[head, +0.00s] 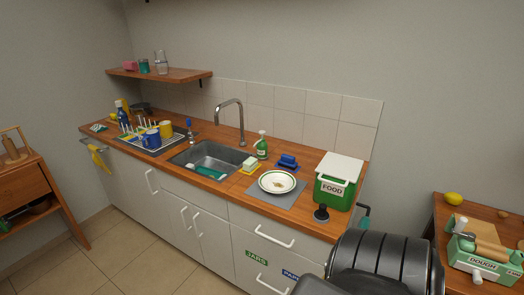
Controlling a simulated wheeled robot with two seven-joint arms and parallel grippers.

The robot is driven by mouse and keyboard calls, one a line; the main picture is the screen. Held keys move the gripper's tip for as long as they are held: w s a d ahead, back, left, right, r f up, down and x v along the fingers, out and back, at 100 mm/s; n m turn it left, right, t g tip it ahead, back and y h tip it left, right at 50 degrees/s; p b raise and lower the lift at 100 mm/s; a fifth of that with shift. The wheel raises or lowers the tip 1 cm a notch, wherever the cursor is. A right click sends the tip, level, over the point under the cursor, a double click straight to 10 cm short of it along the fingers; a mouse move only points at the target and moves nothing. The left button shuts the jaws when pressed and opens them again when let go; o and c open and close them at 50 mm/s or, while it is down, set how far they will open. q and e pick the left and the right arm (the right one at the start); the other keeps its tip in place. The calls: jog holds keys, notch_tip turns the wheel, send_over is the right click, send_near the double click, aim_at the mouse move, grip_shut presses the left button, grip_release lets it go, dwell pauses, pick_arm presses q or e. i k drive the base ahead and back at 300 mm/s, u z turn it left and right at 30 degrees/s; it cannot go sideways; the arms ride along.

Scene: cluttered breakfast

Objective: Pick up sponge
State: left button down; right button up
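A small pale block with a green layer (250,162), which looks like a sponge, sits on a yellow mat (242,171) at the right rim of the sink. A blue block-like item (288,161) lies on the counter further right; I cannot tell whether it is a brush or another sponge. A pink item (130,66) on the wall shelf is too small to identify. Neither of my grippers shows. A dark rounded part of my own body fills the lower right.
The sink (213,157) holds a green and white item. Mugs stand by a drying rack (140,137) at left. The floor in front is clear.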

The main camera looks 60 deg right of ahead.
aim_at(251, 163)
jog(key=z, duration=1.15)
